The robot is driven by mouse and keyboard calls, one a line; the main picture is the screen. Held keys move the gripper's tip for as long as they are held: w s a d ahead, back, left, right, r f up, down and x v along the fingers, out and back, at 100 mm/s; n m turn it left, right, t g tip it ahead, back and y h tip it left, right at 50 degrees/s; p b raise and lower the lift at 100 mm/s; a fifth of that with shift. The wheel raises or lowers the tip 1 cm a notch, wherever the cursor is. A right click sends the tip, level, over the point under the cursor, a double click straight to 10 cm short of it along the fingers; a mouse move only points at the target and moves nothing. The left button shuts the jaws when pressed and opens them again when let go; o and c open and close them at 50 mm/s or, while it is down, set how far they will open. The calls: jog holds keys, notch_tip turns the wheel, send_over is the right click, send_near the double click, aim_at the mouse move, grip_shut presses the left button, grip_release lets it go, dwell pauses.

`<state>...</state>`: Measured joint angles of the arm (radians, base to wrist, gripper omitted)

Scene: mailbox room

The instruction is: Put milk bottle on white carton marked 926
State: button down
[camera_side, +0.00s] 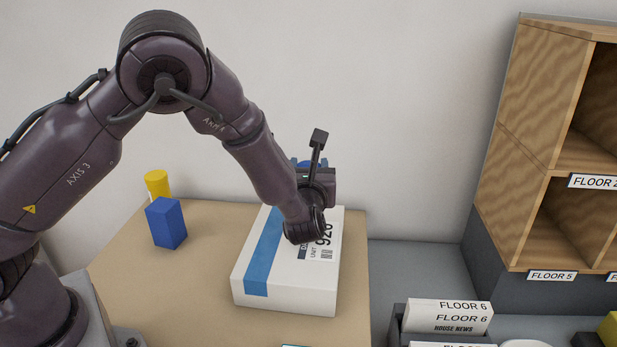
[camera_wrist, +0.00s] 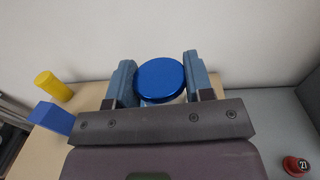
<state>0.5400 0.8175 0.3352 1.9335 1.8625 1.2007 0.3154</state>
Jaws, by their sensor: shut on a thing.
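The milk bottle (camera_wrist: 161,74) shows in the wrist view as a round blue cap with a little white below it. My gripper (camera_wrist: 160,82) is shut on it, one finger on each side. In the side view only a bit of blue cap (camera_side: 306,163) shows behind my wrist; the rest of the bottle is hidden. The white carton marked 926 (camera_side: 298,287), with a blue stripe and a label, lies flat on the tan table. My wrist is over its far right part and covers some of the label. I cannot tell whether the bottle touches the carton.
A blue block (camera_side: 166,223) and a yellow cylinder (camera_side: 157,184) stand on the tan table (camera_side: 205,290), left of the carton. A wooden pigeonhole shelf (camera_side: 535,110) stands right. A holder with FLOOR 6 mail (camera_side: 445,317) is at front right. A red round item (camera_wrist: 296,165) lies on the grey surface.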

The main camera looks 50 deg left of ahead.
jog(key=shift+f, duration=0.95)
jog(key=c, duration=0.5)
grip_release()
jog(key=shift+f, duration=0.1)
